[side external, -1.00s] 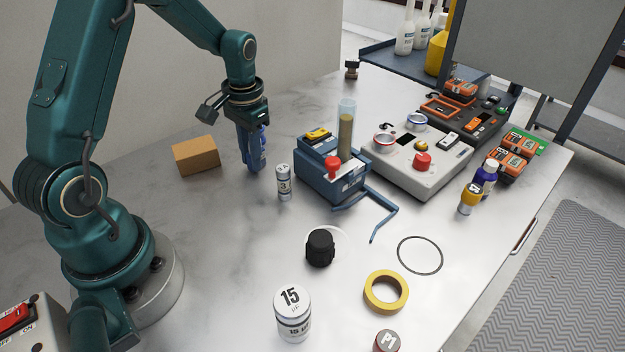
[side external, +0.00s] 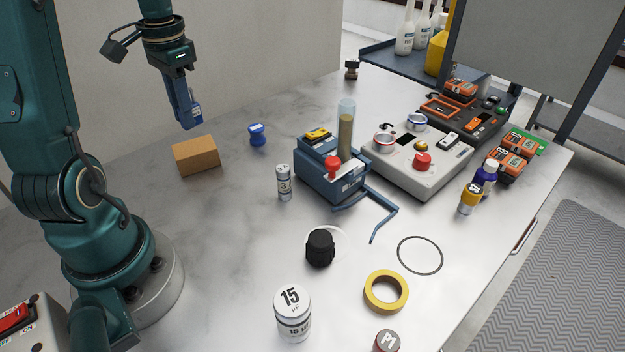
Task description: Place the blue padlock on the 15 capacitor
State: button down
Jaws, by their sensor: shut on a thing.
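My gripper (side external: 187,122) is raised at the upper left, above and behind the cardboard box. It is shut on a small blue thing, which looks like the blue padlock (side external: 197,113); the blue fingers hide much of it. The 15 capacitor (side external: 293,318) is a white and silver can marked 15, upright at the front of the table, far from my gripper. Its flat top is bare.
A cardboard box (side external: 196,156) and a blue item with a pale top (side external: 257,135) stand at the back left.

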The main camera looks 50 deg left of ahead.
jog(key=d+r+m, duration=0.4)
jog(key=d+m, duration=0.6)
jog(key=d, duration=0.2)
jog(key=d+r+m, duration=0.5)
jog(key=d+m, duration=0.5)
jog(key=d, duration=0.3)
send_over(285, 291)
jog(key=shift+h, duration=0.3)
notch_tip(285, 291, down, 7)
jog(key=shift+f, duration=2.2)
jog(key=shift+f, duration=0.1)
jog(key=c, duration=0.8)
grip_release()
jog(key=shift+o, duration=0.2)
